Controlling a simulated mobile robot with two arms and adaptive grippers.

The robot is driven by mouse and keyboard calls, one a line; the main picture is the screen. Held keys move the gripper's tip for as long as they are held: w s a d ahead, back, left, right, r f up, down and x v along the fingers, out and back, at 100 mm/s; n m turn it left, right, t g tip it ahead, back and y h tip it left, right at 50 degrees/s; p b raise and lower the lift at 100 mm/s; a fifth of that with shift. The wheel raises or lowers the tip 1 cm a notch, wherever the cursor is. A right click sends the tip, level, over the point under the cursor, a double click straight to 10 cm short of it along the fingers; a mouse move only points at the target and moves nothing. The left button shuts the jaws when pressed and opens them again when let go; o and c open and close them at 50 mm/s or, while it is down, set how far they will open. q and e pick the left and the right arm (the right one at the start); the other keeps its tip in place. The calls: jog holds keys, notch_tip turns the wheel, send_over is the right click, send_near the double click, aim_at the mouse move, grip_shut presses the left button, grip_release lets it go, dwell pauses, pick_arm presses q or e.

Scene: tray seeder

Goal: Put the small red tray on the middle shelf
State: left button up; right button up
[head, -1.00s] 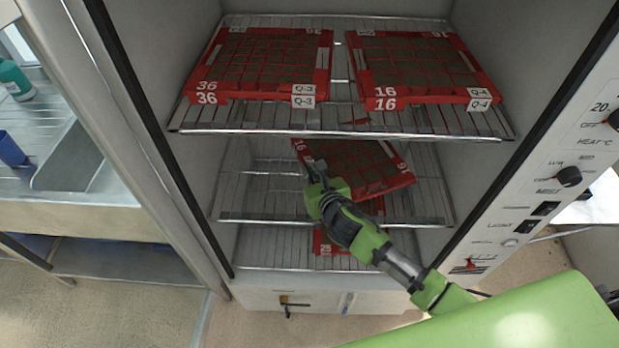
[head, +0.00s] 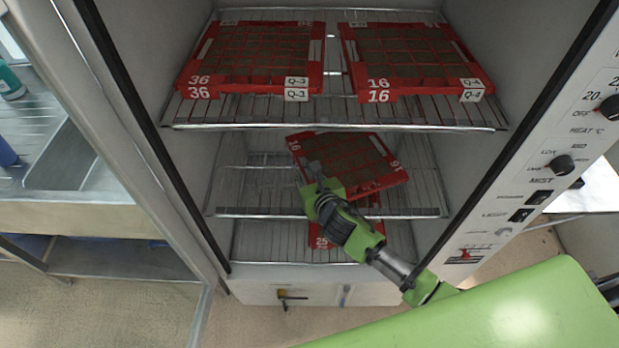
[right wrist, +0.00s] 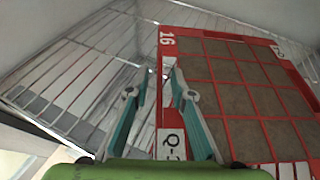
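The small red tray (head: 378,187), with soil-brown cells and a "16" label, is inside the cabinet over the middle shelf (head: 425,205). It sits askew to the shelf; whether it touches the wires is hard to tell. My right gripper (head: 314,172) is at the tray's left side. In the right wrist view the fingers (right wrist: 160,82) straddle the rim of the tray (right wrist: 235,120), close on it, with white label parts showing between them. My left gripper is not in view.
Two larger-looking red trays, one marked 36 (head: 197,80) and one marked 16 (head: 408,84), rest on the top shelf (head: 335,127). Another red tray (head: 319,241) is partly visible on the bottom shelf. The control panel (head: 540,165) stands at the right; a sink (head: 75,160) is at the left.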

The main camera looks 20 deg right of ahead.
jog(key=a+v, duration=0.1)
jog(key=v, duration=1)
jog(key=shift+s+d+r, duration=0.2)
jog(key=shift+s+d, duration=0.1)
jog(key=shift+d, duration=0.2)
